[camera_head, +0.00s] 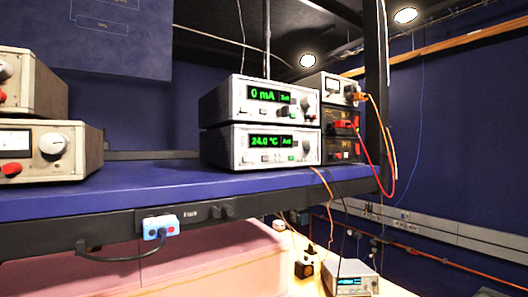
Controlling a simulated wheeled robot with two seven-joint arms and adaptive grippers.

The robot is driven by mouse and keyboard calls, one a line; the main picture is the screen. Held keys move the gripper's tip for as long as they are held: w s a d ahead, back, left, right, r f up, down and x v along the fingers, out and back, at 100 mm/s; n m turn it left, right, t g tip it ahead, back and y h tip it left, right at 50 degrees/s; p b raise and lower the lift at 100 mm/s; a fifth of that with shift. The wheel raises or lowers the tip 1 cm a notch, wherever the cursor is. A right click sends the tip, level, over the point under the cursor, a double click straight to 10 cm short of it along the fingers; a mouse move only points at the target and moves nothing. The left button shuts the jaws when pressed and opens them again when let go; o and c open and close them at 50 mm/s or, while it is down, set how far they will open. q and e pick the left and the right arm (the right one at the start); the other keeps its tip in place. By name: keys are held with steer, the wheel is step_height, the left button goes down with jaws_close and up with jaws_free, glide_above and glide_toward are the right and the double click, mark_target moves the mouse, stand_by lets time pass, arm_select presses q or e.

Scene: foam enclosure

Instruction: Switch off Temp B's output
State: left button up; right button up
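A grey temperature controller (262,144) stands on the blue shelf (120,190). Its lit green display reads 24.0 °C, with a short text beside it too small to read surely. A row of small buttons and a knob sits at the right of its front panel. Its name label is not legible, so I cannot tell whether it is Temp B. A similar unit (262,99) with a 0 mA display stands directly on top of it. Neither of my grippers is in view.
Two older beige instruments (80,150) with knobs are stacked at the left. Smaller boxes with red and orange leads (341,122) stand right of the controller. A black post (376,80) rises at the shelf's right end. A small display unit (352,279) sits lower down.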

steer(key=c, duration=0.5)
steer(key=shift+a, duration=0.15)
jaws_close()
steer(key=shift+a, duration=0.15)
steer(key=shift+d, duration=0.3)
